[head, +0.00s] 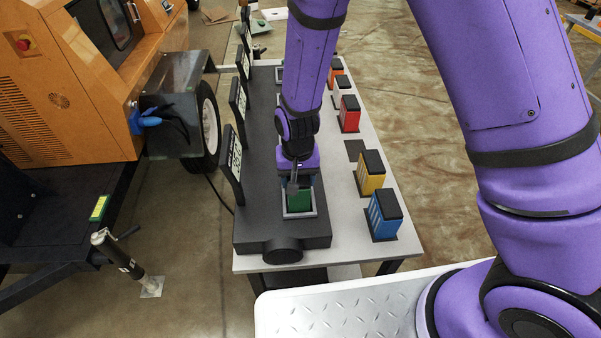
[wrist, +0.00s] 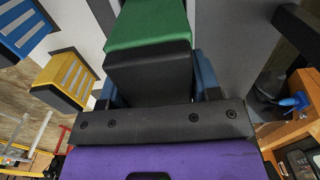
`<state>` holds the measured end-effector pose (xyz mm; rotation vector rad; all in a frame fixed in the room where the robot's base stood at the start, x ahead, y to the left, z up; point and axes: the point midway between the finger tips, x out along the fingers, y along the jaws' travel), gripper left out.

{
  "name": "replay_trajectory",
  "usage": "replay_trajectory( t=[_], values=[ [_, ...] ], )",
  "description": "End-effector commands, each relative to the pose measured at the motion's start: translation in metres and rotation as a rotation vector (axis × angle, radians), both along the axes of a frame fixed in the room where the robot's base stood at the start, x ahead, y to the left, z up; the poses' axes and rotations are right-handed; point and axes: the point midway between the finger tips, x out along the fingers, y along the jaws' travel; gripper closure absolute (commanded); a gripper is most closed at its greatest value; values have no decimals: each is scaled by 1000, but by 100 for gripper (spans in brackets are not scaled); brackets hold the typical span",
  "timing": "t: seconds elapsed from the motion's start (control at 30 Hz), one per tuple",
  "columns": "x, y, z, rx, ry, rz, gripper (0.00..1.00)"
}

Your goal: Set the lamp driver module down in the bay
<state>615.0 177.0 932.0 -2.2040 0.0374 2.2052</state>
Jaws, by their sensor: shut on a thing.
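My gripper (head: 297,186) points down over the near end of the dark console. It is shut on a green module with a black cap (head: 299,200), which I take as the lamp driver module. The module fills much of the wrist view (wrist: 148,28), its black cap close to the gripper palm and a finger on each side. The bay (head: 299,215) is a grey square frame on the console. The green part shows within the frame's outline; I cannot tell how deep it sits or whether it touches the bottom.
Blue (head: 383,217), yellow (head: 371,174), red (head: 349,114) and other modules stand along the table's right side. A dark empty pad (head: 355,151) lies between yellow and red. Upright display panels (head: 231,165) line the console's left edge. An orange machine (head: 60,100) stands at left.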

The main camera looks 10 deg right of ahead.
Motion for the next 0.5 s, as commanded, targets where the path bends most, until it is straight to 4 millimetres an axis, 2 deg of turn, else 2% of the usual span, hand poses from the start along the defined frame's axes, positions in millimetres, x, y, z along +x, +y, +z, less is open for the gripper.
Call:
replay_trajectory(
  t=[0.27, 0.3, 0.4, 0.5],
  values=[
    [1, 0, -2, 1, -1, -1, 86],
    [0, 0, -2, 0, 0, 0, 38],
    [0, 0, -2, 0, 0, -1, 17],
    [0, 0, -2, 0, 0, 0, 17]
  ],
)
